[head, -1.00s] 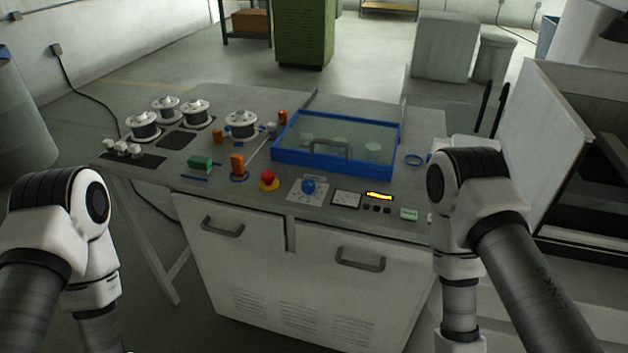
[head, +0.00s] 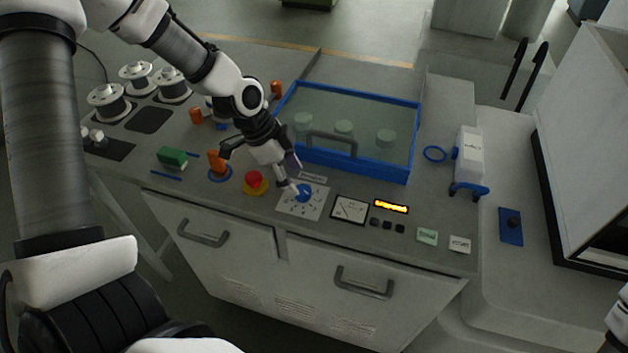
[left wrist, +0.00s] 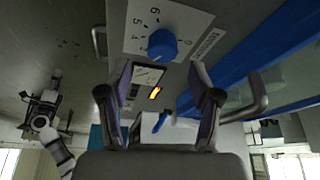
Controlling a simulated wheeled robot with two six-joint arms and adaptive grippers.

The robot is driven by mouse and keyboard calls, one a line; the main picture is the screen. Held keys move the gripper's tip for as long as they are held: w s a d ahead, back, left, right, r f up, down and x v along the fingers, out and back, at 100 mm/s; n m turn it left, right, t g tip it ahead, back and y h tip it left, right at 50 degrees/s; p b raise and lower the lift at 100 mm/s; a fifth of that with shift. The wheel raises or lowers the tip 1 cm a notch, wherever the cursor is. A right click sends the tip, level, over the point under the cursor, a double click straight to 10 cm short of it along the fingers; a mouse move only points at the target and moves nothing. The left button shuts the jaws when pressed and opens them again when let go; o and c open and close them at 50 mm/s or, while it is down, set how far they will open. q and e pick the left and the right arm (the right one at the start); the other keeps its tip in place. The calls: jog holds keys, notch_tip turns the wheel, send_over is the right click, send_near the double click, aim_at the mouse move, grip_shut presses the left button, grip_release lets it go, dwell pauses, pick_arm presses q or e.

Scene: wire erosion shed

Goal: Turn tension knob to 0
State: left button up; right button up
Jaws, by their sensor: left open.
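The blue tension knob (head: 303,192) sits on a white dial plate (head: 313,208) on the machine's front panel. In the left wrist view the knob (left wrist: 162,44) shows just beyond the fingertips, roughly midway between them, with several dial numbers around it. Where its pointer stands is not clear. My left gripper (head: 287,174) is open and empty, reaching down over the dial, close to the knob. In the left wrist view its two fingers (left wrist: 162,76) stand apart and do not visibly touch the knob. My right gripper is out of view.
A red emergency button (head: 254,180) is left of the dial; a meter (head: 349,209) and lit display (head: 391,206) are right. The blue-framed glass cover (head: 349,164) with its handle stands right behind the knob. An orange part (head: 216,161) stands further left.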

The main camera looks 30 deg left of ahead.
aim_at(302, 191)
pick_arm(q)
jog(key=b+x, duration=0.2)
jog(key=x, duration=0.3)
jog(key=shift+w+a, duration=0.15)
jog(key=shift+w, duration=0.05)
jog(key=shift+w+f, duration=0.15)
jog(key=shift+f, duration=0.05)
jog(key=shift+s+r, duration=0.2)
jog(key=shift+s, duration=0.1)
jog(key=shift+c, duration=0.6)
jog(key=c, duration=1)
jog(key=shift+p, duration=0.3)
